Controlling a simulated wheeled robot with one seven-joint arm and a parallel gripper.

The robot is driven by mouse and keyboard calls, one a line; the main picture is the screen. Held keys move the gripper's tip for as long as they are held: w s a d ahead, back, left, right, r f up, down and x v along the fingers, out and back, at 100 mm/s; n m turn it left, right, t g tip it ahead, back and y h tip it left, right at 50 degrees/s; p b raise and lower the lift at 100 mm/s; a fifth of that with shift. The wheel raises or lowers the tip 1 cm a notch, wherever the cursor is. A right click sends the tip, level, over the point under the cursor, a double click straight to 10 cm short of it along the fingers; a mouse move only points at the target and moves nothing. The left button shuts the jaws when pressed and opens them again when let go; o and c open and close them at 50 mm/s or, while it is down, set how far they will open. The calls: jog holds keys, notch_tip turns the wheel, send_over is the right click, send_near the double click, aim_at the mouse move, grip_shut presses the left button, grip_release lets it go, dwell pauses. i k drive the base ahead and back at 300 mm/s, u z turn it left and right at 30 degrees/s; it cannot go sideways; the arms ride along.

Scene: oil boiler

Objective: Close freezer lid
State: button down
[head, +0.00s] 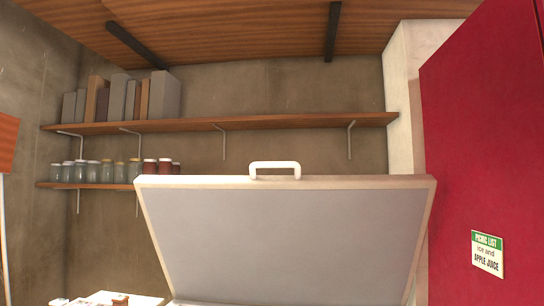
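The freezer lid (285,240) stands raised and open in the middle of the head view. It is a wide panel with a grey inner face and a pale rim, tilted back towards the wall. A white handle (275,166) sits at the middle of its top edge. The freezer body is mostly out of view below the picture. My gripper does not show in this view.
A red panel (490,130) with a note (487,254) stands close at the right. An upper shelf (230,124) with books and a lower shelf (100,186) with several jars run along the back wall. A white surface (125,298) with small items is at bottom left.

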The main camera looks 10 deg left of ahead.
aim_at(297, 240)
jog(key=u, duration=2.15)
jog(key=i, duration=1.05)
jog(key=z, duration=1.8)
